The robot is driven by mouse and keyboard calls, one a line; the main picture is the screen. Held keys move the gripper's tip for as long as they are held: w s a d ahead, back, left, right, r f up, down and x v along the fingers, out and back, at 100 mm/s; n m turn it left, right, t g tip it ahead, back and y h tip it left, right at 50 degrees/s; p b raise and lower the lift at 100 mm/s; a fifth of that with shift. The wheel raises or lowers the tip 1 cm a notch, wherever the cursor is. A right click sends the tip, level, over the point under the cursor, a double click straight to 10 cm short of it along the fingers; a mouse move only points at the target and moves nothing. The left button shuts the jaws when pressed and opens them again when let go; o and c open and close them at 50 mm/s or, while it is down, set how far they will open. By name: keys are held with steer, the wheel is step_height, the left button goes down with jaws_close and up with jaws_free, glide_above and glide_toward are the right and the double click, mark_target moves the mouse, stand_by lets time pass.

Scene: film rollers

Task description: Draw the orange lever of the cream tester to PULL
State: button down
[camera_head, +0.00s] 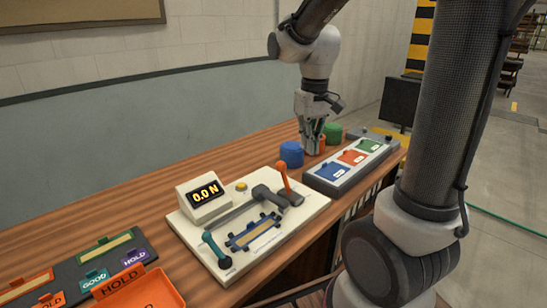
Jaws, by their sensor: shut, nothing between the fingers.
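The cream tester (240,262) sits on the wooden bench in the middle of the head view. Its display (206,193) reads 0.0 N. The orange lever (284,178) stands up at the tester's right side, tilted a little. I cannot read a PULL mark in this view. My gripper (311,150) points down beyond the tester, to the right of the lever and apart from it. Its fingers are shut and empty, close to an orange cylinder (321,144) that is partly hidden by them.
A blue cylinder (291,154) and a green cylinder (333,132) stand near my gripper. A tray with blue, orange and green pads (328,173) lies to the right of the tester. An orange HOLD bin (140,293) and labelled dark boards (75,268) are at the front left.

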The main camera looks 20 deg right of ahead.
steer(key=n, duration=0.1)
glide_above(283, 175)
steer(key=w+a, duration=0.1)
steer(key=w, duration=0.2)
step_height(283, 175, down, 7)
steer(key=w+r+t, duration=0.1)
steer(key=w+r, duration=0.1)
steer(key=w, duration=0.3)
steer(key=shift+w+a+n, duration=0.3)
steer(key=shift+w+a, duration=0.05)
steer(key=shift+a, duration=0.05)
step_height(283, 175, down, 9)
steer(key=s, duration=0.2)
steer(key=shift+s+d, duration=0.25)
steer(key=shift+d, duration=0.15)
steer(key=shift+d+r+t, duration=0.1)
steer(key=shift+t, duration=0.2)
